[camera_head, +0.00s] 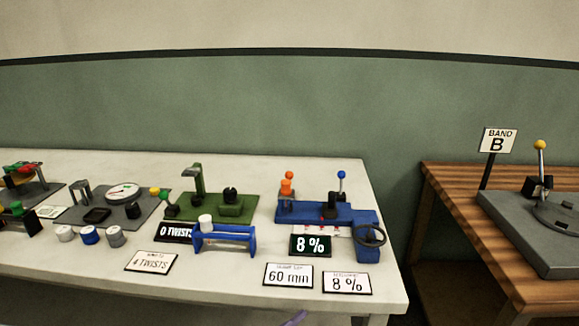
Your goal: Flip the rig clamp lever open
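A blue rig (310,211) stands on the white table's right part. A blue-knobbed lever (342,182) stands upright at its back right. An orange-knobbed part (287,186) is at its left end, a dark block (331,206) in its middle and a dark handwheel (369,236) at its front right. A green rig (212,206) with a post stands to its left. The frame does not show which part is the rig clamp lever, or whether it is open. Neither of my grippers is in view.
A blue spool holder (225,238) and cards, including an "8 %" sign (311,245), occupy the white table's (215,282) front. Beyond a gap, a wooden table (451,205) holds a grey plate (530,230) with a yellow-knobbed lever (540,158) and a "BAND B" sign (498,140).

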